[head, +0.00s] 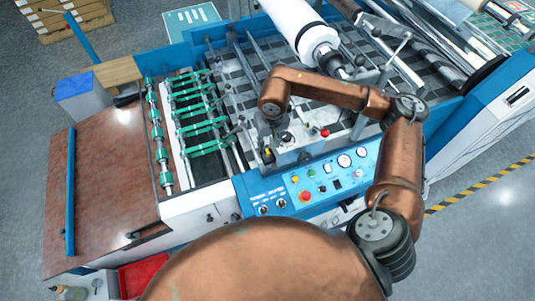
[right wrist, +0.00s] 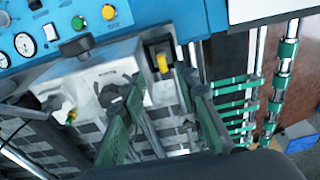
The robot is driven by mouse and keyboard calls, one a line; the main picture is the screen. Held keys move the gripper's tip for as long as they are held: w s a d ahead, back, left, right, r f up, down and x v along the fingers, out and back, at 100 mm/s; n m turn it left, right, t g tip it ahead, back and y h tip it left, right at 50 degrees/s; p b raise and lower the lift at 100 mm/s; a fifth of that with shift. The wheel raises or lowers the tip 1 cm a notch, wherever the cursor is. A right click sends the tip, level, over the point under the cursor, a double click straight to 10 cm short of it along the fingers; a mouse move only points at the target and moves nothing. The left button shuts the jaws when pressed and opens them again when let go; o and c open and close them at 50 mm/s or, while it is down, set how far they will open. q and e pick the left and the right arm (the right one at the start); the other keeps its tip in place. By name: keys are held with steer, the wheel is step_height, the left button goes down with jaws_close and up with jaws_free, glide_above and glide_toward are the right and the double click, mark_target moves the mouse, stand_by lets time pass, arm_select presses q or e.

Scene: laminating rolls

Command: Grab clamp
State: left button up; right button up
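A small black piece with a yellow knob, which may be the clamp, stands on the machine's near edge beside the control panel, in the head view (head: 268,154) and the right wrist view (right wrist: 162,60). My right gripper (right wrist: 162,88) is open, its two fingers spread and pointing towards this piece. The fingers appear apart from it, with nothing visible between them. In the head view the right gripper (head: 272,122) hangs above the metal block near the panel, and its fingers are hard to make out. My left gripper is out of view.
The blue control panel (head: 316,180) with buttons and dials lies just in front. Green rollers (head: 203,112) are to the left, beside a brown table (head: 105,190). A white roll (head: 297,25) lies behind. A black knob (right wrist: 115,91) sits on a nearby metal block.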

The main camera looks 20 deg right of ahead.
mark_target(268, 151)
steer(key=shift+w+a+f+p, duration=0.15)
steer(key=shift+f+p, duration=0.5)
steer(key=shift+f, duration=1.4)
steer(key=shift+c, duration=0.4)
jaws_close()
